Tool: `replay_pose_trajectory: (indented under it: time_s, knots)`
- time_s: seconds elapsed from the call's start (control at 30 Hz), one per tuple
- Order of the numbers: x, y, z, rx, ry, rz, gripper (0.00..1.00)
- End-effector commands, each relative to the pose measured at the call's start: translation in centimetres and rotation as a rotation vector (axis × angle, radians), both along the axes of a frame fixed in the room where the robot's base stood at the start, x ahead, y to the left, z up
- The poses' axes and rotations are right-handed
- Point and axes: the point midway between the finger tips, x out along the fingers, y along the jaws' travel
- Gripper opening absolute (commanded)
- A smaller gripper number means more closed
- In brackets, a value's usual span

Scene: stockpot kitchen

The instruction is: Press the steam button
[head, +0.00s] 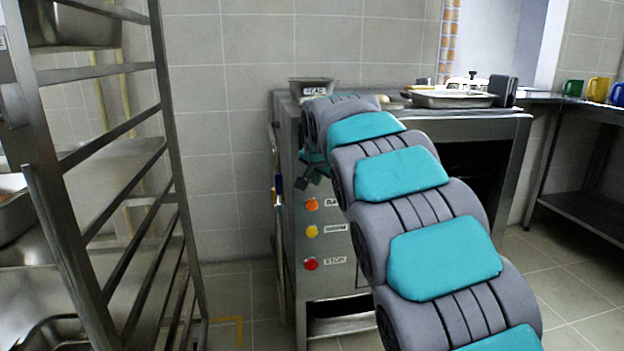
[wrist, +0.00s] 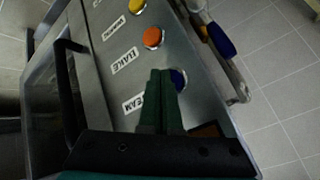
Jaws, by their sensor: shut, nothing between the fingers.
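The steam button is a dark blue round button (wrist: 179,79) on the steel control panel, in the wrist view. The label beside it (wrist: 133,103) is partly readable and ends in "EAM". My gripper (wrist: 160,74) is shut and empty, with its green fingers together. The fingertips overlap the left part of the blue button in the wrist view; I cannot tell whether they touch it. In the head view my gripper (head: 313,172) is small and dark, in front of the panel's upper part, and the blue button is hidden there.
Below on the panel are an orange button (head: 312,205), a yellow button (head: 312,231) and a red button (head: 311,264) labelled STOP. A blue-handled item (wrist: 221,40) hangs beside the panel. A metal rack (head: 165,150) stands at left. A tray (head: 450,100) lies on top.

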Motion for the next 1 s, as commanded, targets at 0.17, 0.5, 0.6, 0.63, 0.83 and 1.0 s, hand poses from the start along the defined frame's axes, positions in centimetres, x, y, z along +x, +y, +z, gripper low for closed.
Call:
replay_pose_trajectory:
  time_s: [0.17,0.5,0.6,0.63,0.83,1.0]
  knots:
    - [-0.1,0.0,0.0,0.000,0.000,0.000,0.00]
    - [-0.9,-0.3,0.0,0.000,0.000,0.000,0.00]
    - [-1.8,-0.5,-0.1,0.000,0.000,0.000,0.00]
    - [-2.1,-0.6,-0.1,0.000,0.000,0.000,0.00]
    - [-3.8,-1.1,-0.1,0.000,-0.001,0.000,0.00]
    - [-4.9,-1.4,0.0,0.000,-0.001,-0.001,0.00]
